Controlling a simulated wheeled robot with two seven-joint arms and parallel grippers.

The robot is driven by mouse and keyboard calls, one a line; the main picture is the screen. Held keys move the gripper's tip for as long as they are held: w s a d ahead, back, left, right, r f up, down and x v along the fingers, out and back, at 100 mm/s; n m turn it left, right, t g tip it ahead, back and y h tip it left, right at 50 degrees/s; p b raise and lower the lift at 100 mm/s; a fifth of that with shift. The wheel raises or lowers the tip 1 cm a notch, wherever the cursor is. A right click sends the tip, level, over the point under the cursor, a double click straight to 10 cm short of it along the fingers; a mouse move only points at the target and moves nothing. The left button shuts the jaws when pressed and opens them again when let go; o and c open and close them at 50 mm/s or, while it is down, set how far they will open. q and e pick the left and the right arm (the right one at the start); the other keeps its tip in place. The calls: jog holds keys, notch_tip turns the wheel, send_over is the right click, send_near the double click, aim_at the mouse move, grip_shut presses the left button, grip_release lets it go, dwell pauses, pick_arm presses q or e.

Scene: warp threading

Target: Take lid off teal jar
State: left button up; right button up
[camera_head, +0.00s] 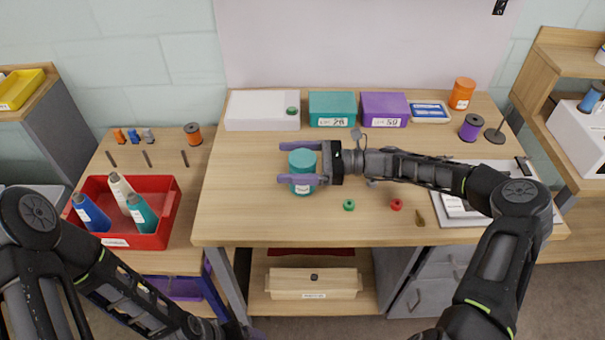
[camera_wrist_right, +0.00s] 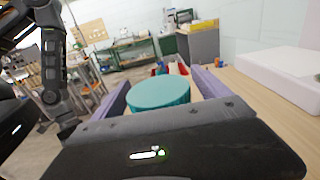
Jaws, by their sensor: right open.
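The teal jar (camera_head: 303,187) stands upright on the table, with its teal lid (camera_head: 302,160) on top. My right gripper (camera_head: 284,163) is open, with one purple finger on the far side of the jar and one on the near side. In the right wrist view the lid (camera_wrist_right: 160,93) sits between the two spread fingers. I cannot tell whether either finger touches the jar. My left arm comes in at the lower left, low beside the table, and its gripper is mostly cut off by the picture's bottom edge.
Teal (camera_head: 332,108) and purple (camera_head: 384,109) boxes and a white box (camera_head: 262,111) line the back of the table. Green (camera_head: 349,205) and red (camera_head: 396,204) rings lie at the front. A red bin (camera_head: 170,207) of cones stands at left. The table's left front is clear.

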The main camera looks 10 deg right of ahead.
dwell(0.4)
grip_shut()
dwell(0.9)
